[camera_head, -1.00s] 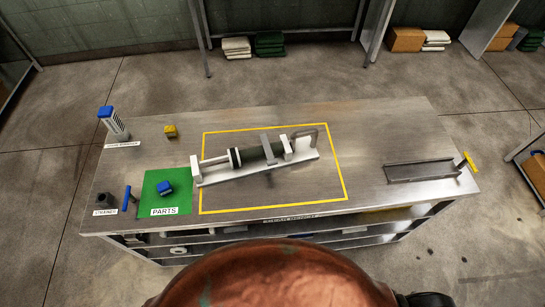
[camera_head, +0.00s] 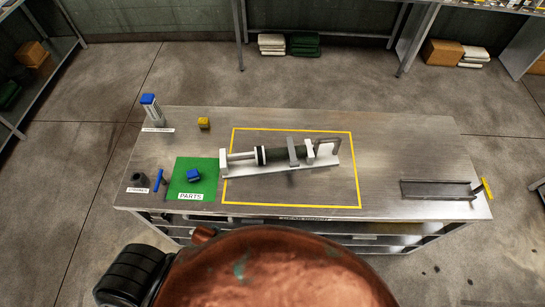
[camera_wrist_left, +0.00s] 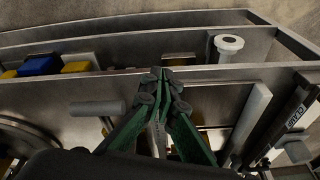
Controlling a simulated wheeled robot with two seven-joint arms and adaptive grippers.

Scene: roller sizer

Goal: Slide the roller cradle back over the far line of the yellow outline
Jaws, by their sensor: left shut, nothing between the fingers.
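The roller cradle (camera_head: 262,171), a pale tray with a dark roller (camera_head: 275,154) and a bent handle at its right end, sits slightly tilted on the steel bench. It lies mostly inside the yellow outline (camera_head: 290,206); its left end laps over the left line. Its back edge is on the near side of the far line (camera_head: 290,130). My left gripper (camera_wrist_left: 163,75) shows only in the left wrist view, shut and empty in front of open shelves, away from the cradle. My right gripper is in neither view.
A green parts mat (camera_head: 205,168) with a blue block lies left of the outline. A yellow block (camera_head: 203,122) and a blue-topped holder (camera_head: 151,108) stand behind it. A steel channel (camera_head: 437,190) lies at the right. Shelves (camera_wrist_left: 75,92) hold assorted parts; the bench right of the outline is mostly clear.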

